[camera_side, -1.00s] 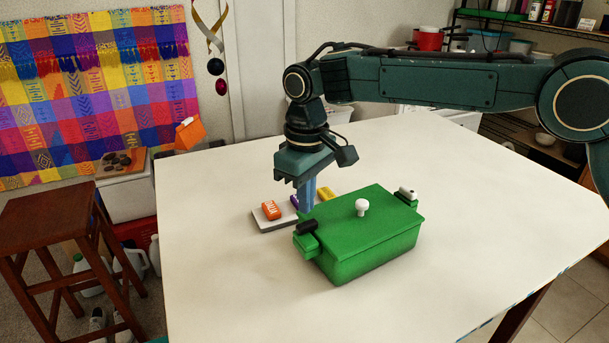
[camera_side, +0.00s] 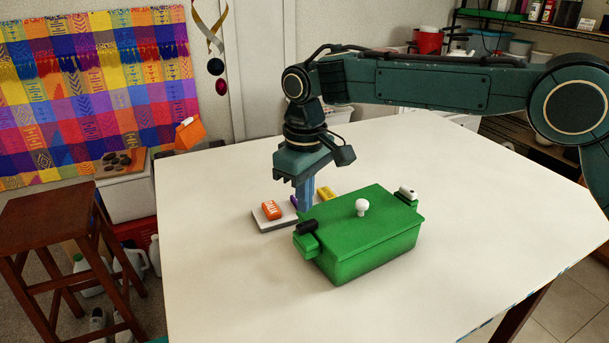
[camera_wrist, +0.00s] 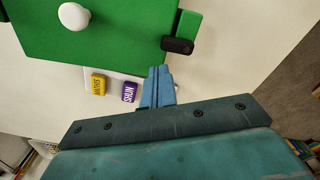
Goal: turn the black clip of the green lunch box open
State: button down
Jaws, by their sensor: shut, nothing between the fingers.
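The green lunch box (camera_side: 365,240) stands on the white table with its lid down and a white knob (camera_side: 362,206) on top. Its black clip (camera_side: 307,227) sits at the left end over a green ledge; in the wrist view the black clip (camera_wrist: 177,46) is at the upper middle. A white clip (camera_side: 408,192) is at the opposite end. My gripper (camera_side: 304,207) is shut and empty, pointing down behind the box's left end. In the wrist view my fingertips (camera_wrist: 160,70) are just below the black clip, with a small gap seeming to part them.
A pale tray (camera_side: 262,220) lies behind the box with an orange block (camera_side: 271,210), a purple block (camera_wrist: 130,92) and a yellow block (camera_wrist: 98,86) on it. The table's front and right are clear. A wooden stool (camera_side: 50,215) stands off the table at left.

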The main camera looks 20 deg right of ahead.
aim_at(307, 226)
jog(key=shift+f, duration=0.4)
jog(key=shift+s, duration=0.8)
dwell(1.6)
jog(key=shift+s+d, duration=0.35)
jog(key=shift+s, duration=0.5)
dwell(1.2)
jog(key=shift+s+a, duration=0.25)
jog(key=shift+s, duration=0.3)
jog(key=shift+s+a, duration=0.2)
jog(key=shift+s, duration=0.3)
dwell(1.8)
jog(key=shift+d, duration=0.3)
